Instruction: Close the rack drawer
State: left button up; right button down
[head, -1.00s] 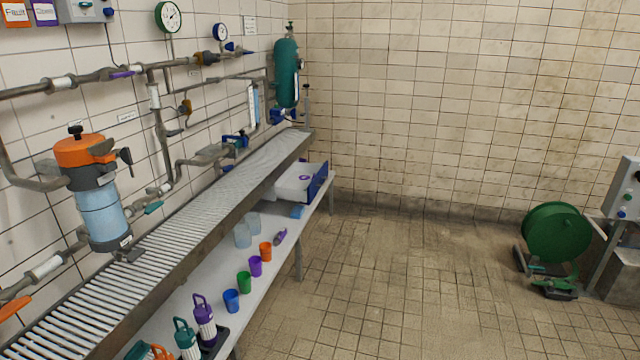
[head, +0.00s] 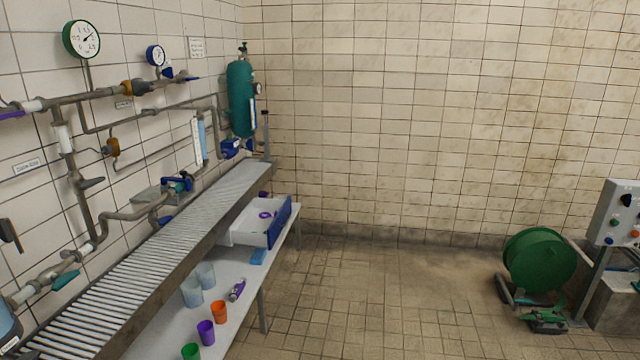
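The rack drawer (head: 257,237) is a white tray with a blue front panel (head: 281,221). It stands pulled out to the right from under the far end of the slatted rack (head: 150,262), above the lower shelf. A small purple item (head: 265,215) lies in it. Neither of my grippers shows in the head view.
On the grey lower shelf (head: 245,285) stand several cups, including an orange one (head: 219,312) and a purple one (head: 206,333). Pipes and gauges line the left wall. A green hose reel (head: 540,261) stands at the right. The tiled floor (head: 390,300) between is clear.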

aim_at(249, 221)
jog(key=i, duration=1.15)
jog(key=i+l, duration=0.15)
jog(key=i, duration=0.95)
